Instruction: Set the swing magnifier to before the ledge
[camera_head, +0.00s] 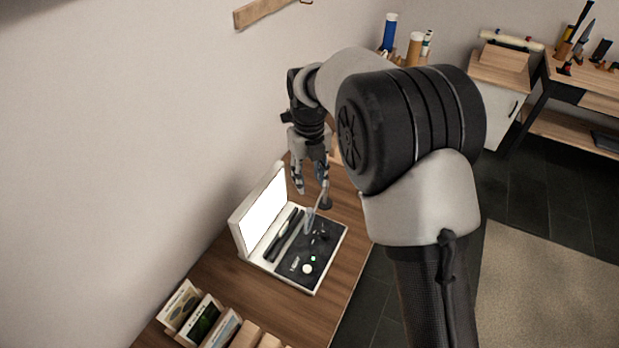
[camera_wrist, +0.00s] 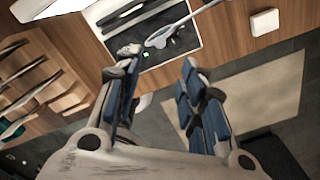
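The swing magnifier shows in the head view as a thin pale arm with a small clear lens (camera_head: 310,217) over the dark panel of a white case (camera_head: 274,270). In the wrist view its round lens (camera_wrist: 157,42) overlaps the dark panel's edge, and its pale arm runs to the upper right. A dark round foot (camera_head: 325,202) stands on the table behind the case. My gripper (camera_head: 311,184) hangs above the table behind the case. In the wrist view its fingers (camera_wrist: 160,64) are spread and empty, with the lens beyond the tips. I cannot single out the ledge.
The case's lit lid (camera_head: 263,212) stands upright near the wall. Cards in a rack (camera_head: 198,316) stand at the table's near end. A white block (camera_wrist: 264,22) lies on the wood in the wrist view. My arm hides part of the table's right side.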

